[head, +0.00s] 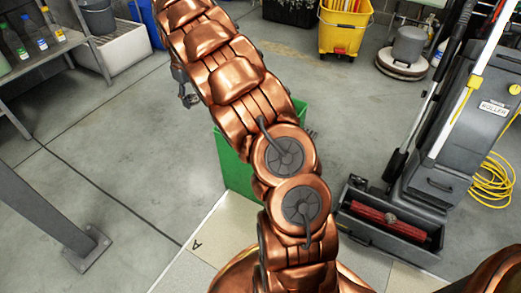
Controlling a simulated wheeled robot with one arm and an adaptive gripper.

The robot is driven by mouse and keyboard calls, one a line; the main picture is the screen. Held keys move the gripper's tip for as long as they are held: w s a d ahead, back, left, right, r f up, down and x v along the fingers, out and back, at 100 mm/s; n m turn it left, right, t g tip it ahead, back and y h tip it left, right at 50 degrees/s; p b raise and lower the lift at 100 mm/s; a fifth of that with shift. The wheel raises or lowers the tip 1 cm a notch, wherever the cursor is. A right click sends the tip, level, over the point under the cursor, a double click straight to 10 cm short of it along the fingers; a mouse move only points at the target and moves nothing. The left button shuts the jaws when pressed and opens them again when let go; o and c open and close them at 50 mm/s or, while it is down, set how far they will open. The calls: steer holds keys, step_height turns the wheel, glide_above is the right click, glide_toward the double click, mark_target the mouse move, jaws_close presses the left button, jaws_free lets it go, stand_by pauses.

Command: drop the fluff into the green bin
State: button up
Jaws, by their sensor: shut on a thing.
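The green bin (232,165) stands on the floor in the middle, mostly hidden behind my copper arm. Its left side and a bit of its right rim show. Part of my gripper (187,94) shows as dark metal at the arm's left edge, beyond and left of the bin. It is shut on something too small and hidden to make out. A small grey clump (390,218) that looks like fluff lies on the red roller (372,211) of the floor machine. I cannot tell whether it is the task's fluff.
The grey floor machine (440,155) stands at right, with a yellow hose (493,183) beside it. A yellow bucket (342,32) and round buffer (404,52) stand behind. A shelf with bottles (40,45) is at upper left, a grey post (45,205) at lower left. The left floor is clear.

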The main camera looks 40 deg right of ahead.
steer(key=s+d+f, duration=0.2)
steer(key=d, duration=0.7)
steer(key=s+d+f+n+p, duration=0.1)
steer(key=s+d+f, duration=0.15)
steer(key=d, duration=0.65)
steer(key=s+d+f, duration=0.1)
steer(key=d+f, duration=0.1)
steer(key=d, duration=0.7)
step_height(320, 180, down, 6)
steer(key=b, duration=0.3)
steer(key=shift+d+f+n, duration=0.2)
steer(key=shift+f+n, duration=0.05)
steer(key=shift+n, duration=0.05)
steer(key=o, duration=0.8)
